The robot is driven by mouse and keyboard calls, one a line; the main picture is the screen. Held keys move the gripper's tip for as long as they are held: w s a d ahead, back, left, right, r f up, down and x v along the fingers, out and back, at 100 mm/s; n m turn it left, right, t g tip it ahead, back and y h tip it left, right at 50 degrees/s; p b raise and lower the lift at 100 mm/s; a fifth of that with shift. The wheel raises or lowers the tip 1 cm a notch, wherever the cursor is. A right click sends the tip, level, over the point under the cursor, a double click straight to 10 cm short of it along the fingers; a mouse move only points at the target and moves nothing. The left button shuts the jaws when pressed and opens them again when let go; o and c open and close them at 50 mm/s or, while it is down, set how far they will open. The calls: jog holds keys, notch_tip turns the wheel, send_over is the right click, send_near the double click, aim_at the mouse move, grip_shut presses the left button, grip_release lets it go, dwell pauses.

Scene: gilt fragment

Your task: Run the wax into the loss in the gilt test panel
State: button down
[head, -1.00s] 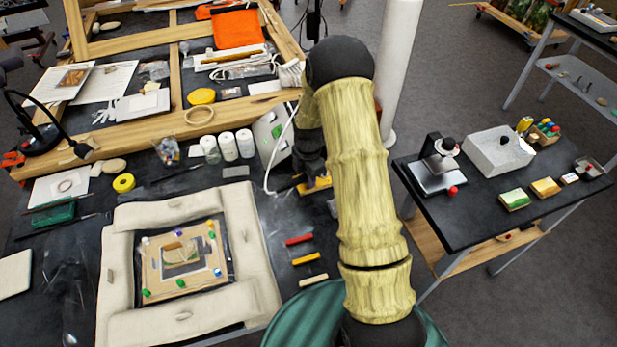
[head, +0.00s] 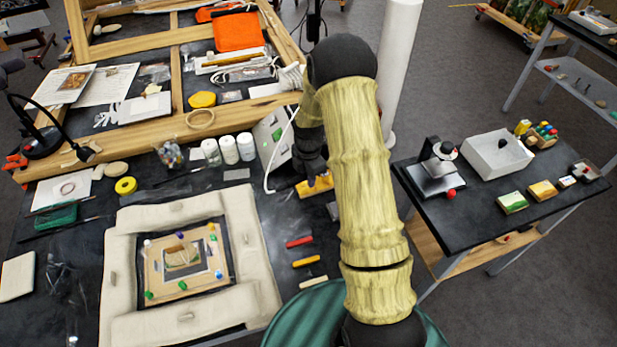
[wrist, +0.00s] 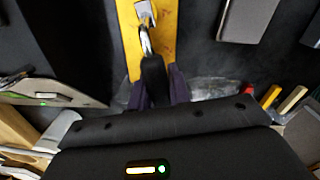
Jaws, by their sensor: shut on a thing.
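The gilt test panel (head: 150,272) lies flat in the head view, inside a frame of cream padded bolsters (head: 120,262), with coloured pins around its edge. A patch at its middle is too small to read, so I cannot make out the loss. Red (head: 299,241), orange (head: 306,261) and cream (head: 313,281) sticks, seemingly wax, lie right of the bolsters. My gripper (wrist: 158,88) is at the yellow stand (wrist: 133,35), shut on the black handle of a metal-tipped tool (wrist: 152,68). The tool's tip lies over the stand. My arm partly hides the gripper (head: 312,172) in the head view.
A grey box (head: 273,137) with a white cable stands just left of my gripper. White jars (head: 229,150) stand farther left. A black side table (head: 470,215) at right carries a small press and a white box. Black tabletop between stand and sticks is clear.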

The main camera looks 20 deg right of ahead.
jog(key=shift+r+p, duration=0.95)
jog(key=shift+r, duration=0.55)
jog(key=shift+w, duration=0.1)
